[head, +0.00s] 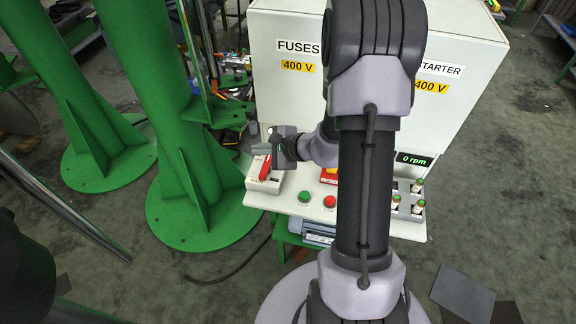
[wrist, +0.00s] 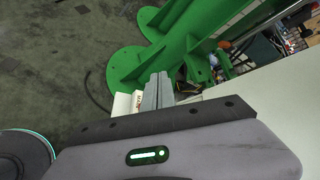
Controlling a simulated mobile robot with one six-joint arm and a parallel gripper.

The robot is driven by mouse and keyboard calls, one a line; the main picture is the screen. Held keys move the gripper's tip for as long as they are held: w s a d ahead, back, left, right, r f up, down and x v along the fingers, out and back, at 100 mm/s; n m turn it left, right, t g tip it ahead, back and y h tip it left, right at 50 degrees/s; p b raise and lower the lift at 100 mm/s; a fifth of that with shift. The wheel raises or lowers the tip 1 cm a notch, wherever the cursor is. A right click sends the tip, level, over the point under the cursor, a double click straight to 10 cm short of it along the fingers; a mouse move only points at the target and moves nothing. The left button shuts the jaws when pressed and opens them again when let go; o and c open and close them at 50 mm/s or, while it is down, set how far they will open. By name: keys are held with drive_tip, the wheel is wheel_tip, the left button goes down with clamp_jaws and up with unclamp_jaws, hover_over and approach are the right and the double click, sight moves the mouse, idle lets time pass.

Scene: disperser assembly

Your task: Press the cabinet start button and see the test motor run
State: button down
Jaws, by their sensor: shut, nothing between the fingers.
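The white cabinet (head: 290,90) carries labels reading FUSES and STARTER. On its front ledge sit a green button (head: 303,197) and a red button (head: 330,202). A display (head: 413,159) reads 0 rpm. A blue-grey ribbed body (head: 315,232), perhaps the motor, shows partly below the ledge. My gripper (head: 262,150) is shut and empty, at the ledge's left end by a red switch lever (head: 265,168), up and left of the green button. I cannot tell whether it touches the lever. In the wrist view the shut fingers (wrist: 158,92) overlap a pale box (wrist: 125,103).
Green columns (head: 185,190) with wide round feet stand left of the cabinet. Fuses in a grey holder (head: 404,205) sit at the ledge's right end. My arm hides the middle of the cabinet and part of a yellow-and-red switch (head: 329,176). A dark plate (head: 462,294) lies on the floor.

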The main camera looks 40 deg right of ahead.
drive_tip(key=s+d+f+m+h, duration=0.2)
drive_tip(key=s+d+f+m, duration=0.1)
drive_tip(key=d+f, duration=0.3)
drive_tip(key=s+d+f+m+g+h+p, duration=0.1)
drive_tip(key=s+d+f+m+h, duration=0.2)
drive_tip(key=d+f, duration=0.4)
wheel_tip(320, 180, down, 2)
drive_tip(key=shift+s+f+m, duration=0.1)
drive_tip(key=shift+s+m, duration=0.3)
drive_tip(key=shift+s, duration=0.2)
drive_tip(key=shift+a, duration=0.1)
drive_tip(key=b, duration=0.5)
hover_over(306, 197)
wheel_tip(306, 197, down, 8)
drive_tip(key=shift+f, duration=0.1)
drive_tip(key=shift+f+b, duration=0.25)
drive_tip(key=shift+b, duration=0.1)
drive_tip(key=shift+f+b, duration=0.4)
drive_tip(key=shift+b, duration=0.05)
